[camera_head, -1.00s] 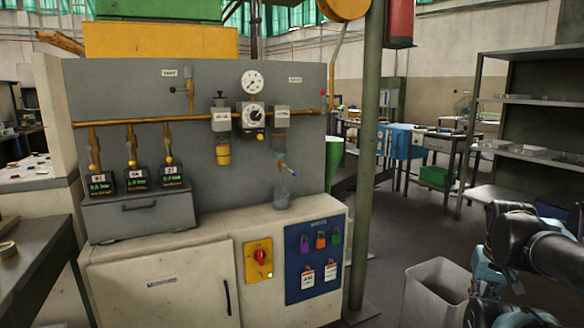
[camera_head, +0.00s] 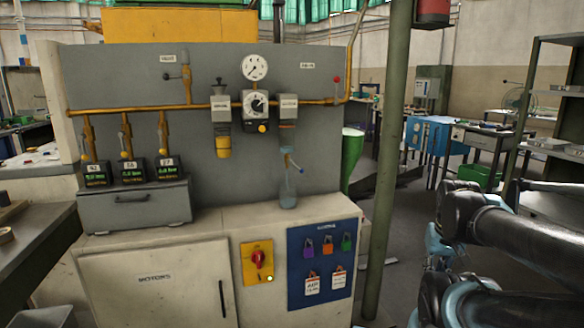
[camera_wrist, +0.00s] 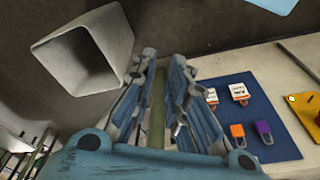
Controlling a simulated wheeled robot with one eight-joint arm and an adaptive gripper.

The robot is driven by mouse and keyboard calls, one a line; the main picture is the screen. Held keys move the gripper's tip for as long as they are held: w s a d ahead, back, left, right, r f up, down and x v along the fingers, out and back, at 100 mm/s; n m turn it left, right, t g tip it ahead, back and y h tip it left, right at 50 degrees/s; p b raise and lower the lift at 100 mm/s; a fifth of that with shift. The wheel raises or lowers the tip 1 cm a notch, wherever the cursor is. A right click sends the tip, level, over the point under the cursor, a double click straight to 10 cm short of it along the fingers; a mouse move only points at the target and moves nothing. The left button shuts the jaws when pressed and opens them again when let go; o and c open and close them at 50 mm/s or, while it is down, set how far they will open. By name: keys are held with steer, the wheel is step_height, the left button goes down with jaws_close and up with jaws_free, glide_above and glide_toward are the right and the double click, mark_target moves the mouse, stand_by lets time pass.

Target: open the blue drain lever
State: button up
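The small blue drain lever (camera_head: 294,164) sticks out, tilted, below the right-hand filter unit (camera_head: 287,115) on the grey panel. A clear bottle (camera_head: 288,192) stands under it on the cabinet top. My gripper shows in the wrist view (camera_wrist: 163,62) with its two blue-grey fingers apart and nothing between them. In the head view my arm is at the lower right, well to the right of the lever and apart from it; the gripper there is partly hidden by arm links. The lever is not visible in the wrist view.
A green post (camera_head: 388,150) stands between my arm and the panel. A blue lock board (camera_head: 321,262) and a yellow plate with a red switch (camera_head: 258,263) are on the cabinet front. A pale open bin (camera_wrist: 85,50) shows in the wrist view. A pipe (camera_head: 210,105) crosses the panel.

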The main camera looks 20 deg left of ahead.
step_height(320, 180, up, 31)
steer(key=n+t+y, duration=0.2)
steer(key=n+y, duration=0.3)
steer(key=n, duration=1.6)
glide_above(293, 165)
steer(key=s+d, duration=0.5)
steer(key=d, duration=0.2)
steer(key=x, duration=1.6)
steer(key=shift+a, duration=0.3)
